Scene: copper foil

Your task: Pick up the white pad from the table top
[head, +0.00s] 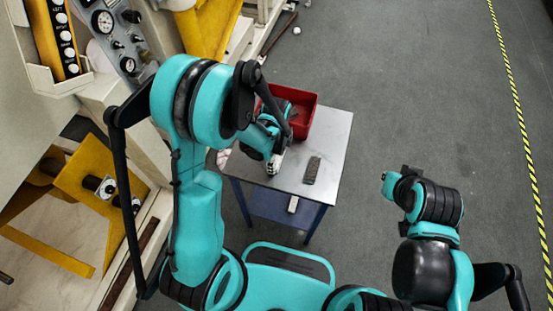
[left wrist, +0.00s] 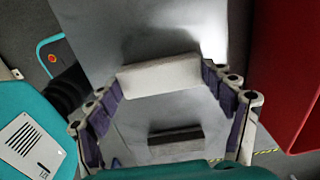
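The white pad (left wrist: 160,76) is a pale oblong block in the left wrist view, lying crosswise between the fingertips of my left gripper (left wrist: 162,82). Its two ends meet the purple-lined fingers, which look closed on it. In the head view my left gripper (head: 273,164) points down at the left part of the grey table top (head: 332,140); the pad is hard to make out there. I cannot tell whether the pad is clear of the surface. My right gripper (head: 397,178) is over the floor right of the table, its fingers unclear.
A red bin (head: 306,118) stands at the back of the table, close to my left gripper. A dark remote-like object (head: 312,170) lies on the table to the right. A small white item (head: 293,204) shows at the lower shelf. Yellow machinery stands left; the floor right is open.

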